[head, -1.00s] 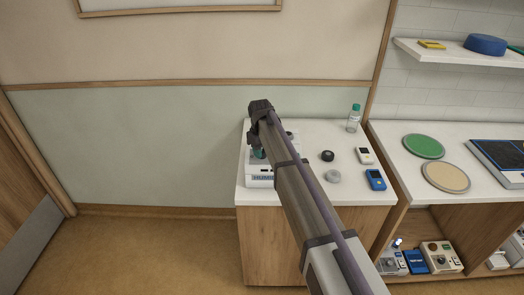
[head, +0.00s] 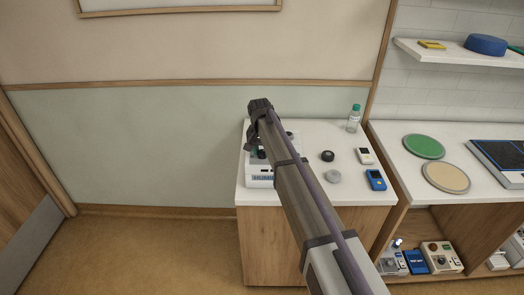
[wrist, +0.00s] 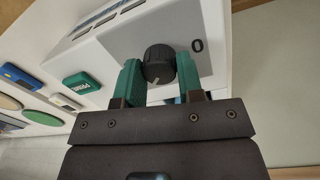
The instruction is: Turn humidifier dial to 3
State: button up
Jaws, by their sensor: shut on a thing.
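The white humidifier (head: 259,183) stands at the left end of the bedside cabinet top, partly hidden behind my arm in the head view. In the wrist view its grey panel (wrist: 187,30) carries a black ridged dial (wrist: 158,59) with a white pointer line. A printed "0" shows to the right of the dial; no other number is readable. My gripper (wrist: 159,68) has its green fingers on either side of the dial and is shut on it. The pointer line points toward my gripper's palm, down in the picture.
On the cabinet top (head: 303,130) are a black knob-like piece (head: 328,156), a grey round piece (head: 334,176), a white device (head: 365,156), a blue device (head: 376,180) and a clear bottle (head: 354,118). A counter with green and tan discs stands to the right.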

aim_at(261, 150)
jog(key=m, duration=0.4)
jog(key=shift+m, duration=2.2)
jog(key=o, duration=0.9)
jog(key=r+p, duration=1)
jog(key=shift+w+a+r+p, duration=0.15)
jog(key=shift+w+r+p, duration=0.05)
jog(key=shift+r+p, duration=0.2)
